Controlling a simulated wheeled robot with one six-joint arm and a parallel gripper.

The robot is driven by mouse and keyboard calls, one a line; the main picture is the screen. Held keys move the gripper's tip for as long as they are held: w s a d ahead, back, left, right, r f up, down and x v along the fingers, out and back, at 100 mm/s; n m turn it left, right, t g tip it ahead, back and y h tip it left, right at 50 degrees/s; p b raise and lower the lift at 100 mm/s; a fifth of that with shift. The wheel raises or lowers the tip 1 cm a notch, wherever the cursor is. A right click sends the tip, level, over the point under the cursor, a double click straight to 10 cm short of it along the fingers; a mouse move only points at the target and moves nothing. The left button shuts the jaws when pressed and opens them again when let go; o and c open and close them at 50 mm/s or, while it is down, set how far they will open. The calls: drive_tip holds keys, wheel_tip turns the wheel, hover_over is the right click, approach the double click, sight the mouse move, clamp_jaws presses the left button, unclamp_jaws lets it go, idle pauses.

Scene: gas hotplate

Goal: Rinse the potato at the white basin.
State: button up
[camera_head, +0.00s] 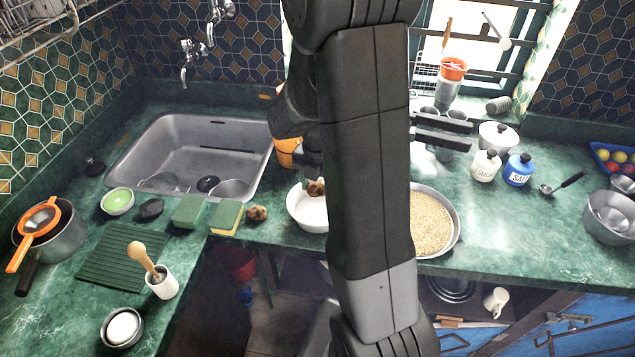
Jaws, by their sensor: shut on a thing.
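The white basin (305,212) stands on the green counter, left of my arm, which covers its right side. A small brown potato (316,188) shows over the basin's rear part. My gripper (313,178) points down at it from above and is shut on it, mostly hidden behind my arm. I cannot tell whether the potato touches the basin or any water in it. Another brown lump (257,213), also like a potato, lies on the counter beside a sponge.
A steel sink (190,150) lies at back left. Two sponges (226,217) sit near the front edge. A pan of grain (433,222) is right of my arm. Two dark bars (442,132) show beside my arm. Sugar (486,166) and salt (519,169) jars stand farther right.

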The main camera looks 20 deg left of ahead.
sight(318, 184)
drive_tip(key=shift+f+b, duration=2.4)
drive_tip(key=shift+f, duration=1.3)
drive_tip(key=shift+r+p, duration=3.25)
drive_tip(key=shift+r, duration=1.15)
drive_tip(key=shift+r+p, duration=1.45)
drive_tip(key=shift+r, duration=0.6)
drive_tip(key=shift+f, duration=0.1)
